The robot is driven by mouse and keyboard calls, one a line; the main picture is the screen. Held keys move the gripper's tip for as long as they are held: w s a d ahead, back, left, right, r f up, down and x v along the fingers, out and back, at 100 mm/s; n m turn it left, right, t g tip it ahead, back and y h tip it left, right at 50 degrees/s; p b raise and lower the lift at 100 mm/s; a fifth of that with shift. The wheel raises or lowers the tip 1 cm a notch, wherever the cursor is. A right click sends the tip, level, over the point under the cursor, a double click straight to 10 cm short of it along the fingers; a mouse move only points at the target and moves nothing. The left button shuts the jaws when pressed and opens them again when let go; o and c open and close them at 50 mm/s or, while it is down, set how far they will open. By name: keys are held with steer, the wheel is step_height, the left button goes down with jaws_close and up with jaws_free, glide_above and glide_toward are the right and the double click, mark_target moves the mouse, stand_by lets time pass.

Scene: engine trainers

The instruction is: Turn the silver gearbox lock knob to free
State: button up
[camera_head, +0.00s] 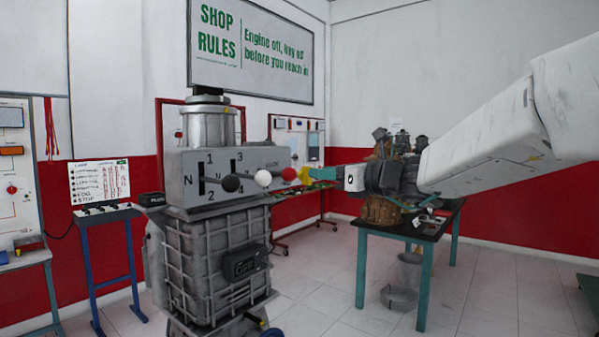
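The gearbox (218,255) is a grey ribbed casing with a grey shift box (185,168) on top, marked 1, 2, 3, 4 and N. A black ball knob (231,183), a white ball knob (263,178) and a red ball knob (289,174) stick out from its front. Small lettering, perhaps a lock label, sits above the white knob. I cannot make out a silver knob; it may be hidden behind the balls or my gripper.
A dark-topped table (437,228) with teal legs carries an engine (381,208) behind my arm. A blue stand (106,214) with a control box is at left. A bucket (410,270) is under the table. Tiled floor is clear between gearbox and table.

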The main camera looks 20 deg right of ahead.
mark_target(302, 171)
steer(key=x, duration=0.7)
steer(key=shift+a, duration=0.15)
jaws_close()
